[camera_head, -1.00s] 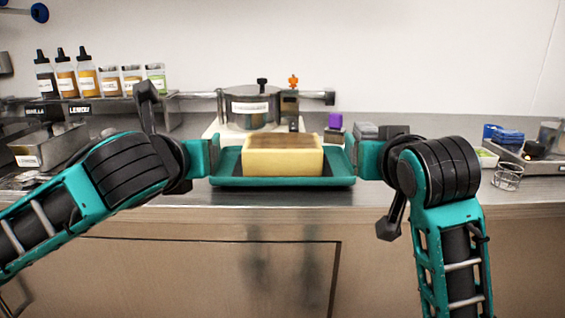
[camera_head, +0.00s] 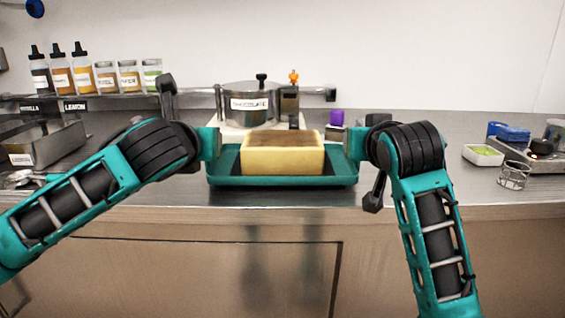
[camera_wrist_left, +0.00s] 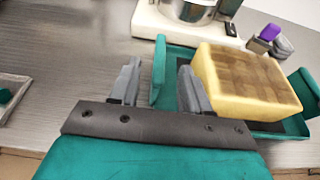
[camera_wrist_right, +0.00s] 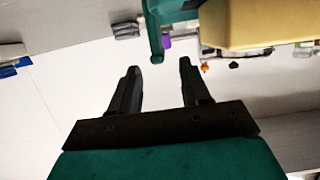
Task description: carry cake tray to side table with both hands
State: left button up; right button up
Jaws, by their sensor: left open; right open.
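The teal cake tray (camera_head: 282,182) lies on the steel counter with a pale yellow block cake (camera_head: 283,160) on it, browned on top. It has a raised teal end at each side. My left gripper (camera_wrist_left: 160,82) is open at the tray's left end; in the left wrist view that upright end shows between the fingertips. My right gripper (camera_wrist_right: 158,75) is open at the tray's right end; in the right wrist view the end's edge shows just beyond the fingertips. Contact cannot be told. In the head view the wrists hide most of the fingers.
A lidded steel pot (camera_head: 252,104) on a white base stands behind the tray. Bottles and jars (camera_head: 81,70) line a shelf at the back left, above a steel bin (camera_head: 45,145). A small white dish (camera_head: 483,154) and wire holder (camera_head: 513,175) stand at right. No side table is identifiable.

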pick_arm(q)
jog(key=x, duration=0.6)
jog(key=shift+w+f, duration=0.1)
jog(key=shift+w, duration=0.2)
pick_arm(e)
jog(key=x, duration=0.6)
jog(key=shift+w+f, duration=0.1)
jog(key=shift+w, duration=0.2)
pick_arm(q)
jog(key=shift+c, duration=0.5)
pick_arm(e)
jog(key=shift+c, duration=0.5)
pick_arm(q)
grip_shut()
pick_arm(e)
grip_shut()
pick_arm(q)
jog(key=shift+r, duration=0.3)
pick_arm(e)
jog(key=shift+r, duration=0.25)
